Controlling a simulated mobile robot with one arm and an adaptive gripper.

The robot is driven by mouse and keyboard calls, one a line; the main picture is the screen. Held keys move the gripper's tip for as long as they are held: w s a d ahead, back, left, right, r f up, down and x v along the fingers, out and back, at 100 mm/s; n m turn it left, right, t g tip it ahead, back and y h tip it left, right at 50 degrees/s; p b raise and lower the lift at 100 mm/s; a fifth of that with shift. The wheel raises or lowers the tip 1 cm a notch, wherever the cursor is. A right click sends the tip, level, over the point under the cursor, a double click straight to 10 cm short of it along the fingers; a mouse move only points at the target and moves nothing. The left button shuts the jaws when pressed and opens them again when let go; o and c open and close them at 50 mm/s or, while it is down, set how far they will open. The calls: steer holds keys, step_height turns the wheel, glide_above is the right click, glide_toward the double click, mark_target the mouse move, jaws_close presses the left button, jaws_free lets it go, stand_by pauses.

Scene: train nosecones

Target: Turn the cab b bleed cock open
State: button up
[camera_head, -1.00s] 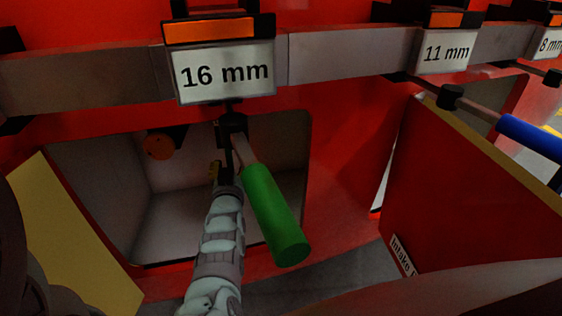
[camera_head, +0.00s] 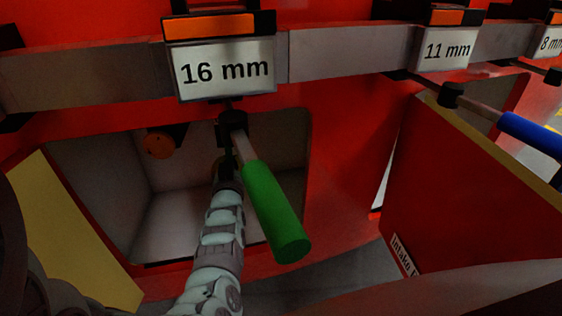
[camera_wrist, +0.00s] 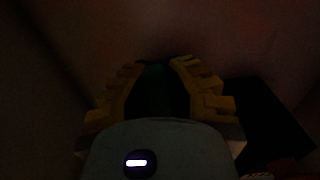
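My arm reaches up into the recess (camera_head: 185,225) in the red panel in the head view. Its end, with my gripper, is hidden there behind the green-handled 16 mm tool. In the wrist view my gripper (camera_wrist: 158,66) shows two yellow fingers standing apart. A dark greenish shape (camera_wrist: 154,82) lies between them, too dim to name or to tell whether they touch it. A round orange part (camera_head: 159,144) on a dark fitting sits at the upper left of the recess. I cannot make out the cab b bleed cock with certainty.
The green-handled tool (camera_head: 275,215) hangs from the grey rail (camera_head: 340,58) under the 16 mm sign (camera_head: 226,70), close in front of my arm. A blue-handled tool (camera_head: 530,135) hangs at right. An open red flap (camera_head: 450,195) juts out at lower right.

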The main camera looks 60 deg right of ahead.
steer(key=shift+s+d, duration=0.1)
jaws_close()
steer(key=s+d+n+p, duration=0.1)
steer(key=n, duration=0.2)
steer(key=s+d+r+n+p, duration=0.1)
steer(key=n, duration=0.2)
steer(key=s+d+r+n+p, duration=0.1)
steer(key=n, duration=0.2)
steer(key=shift+s+r, duration=0.1)
steer(key=shift+s, duration=0.3)
steer(key=o, duration=0.8)
jaws_free()
steer(key=shift+s, duration=0.15)
steer(key=shift+v, duration=6)
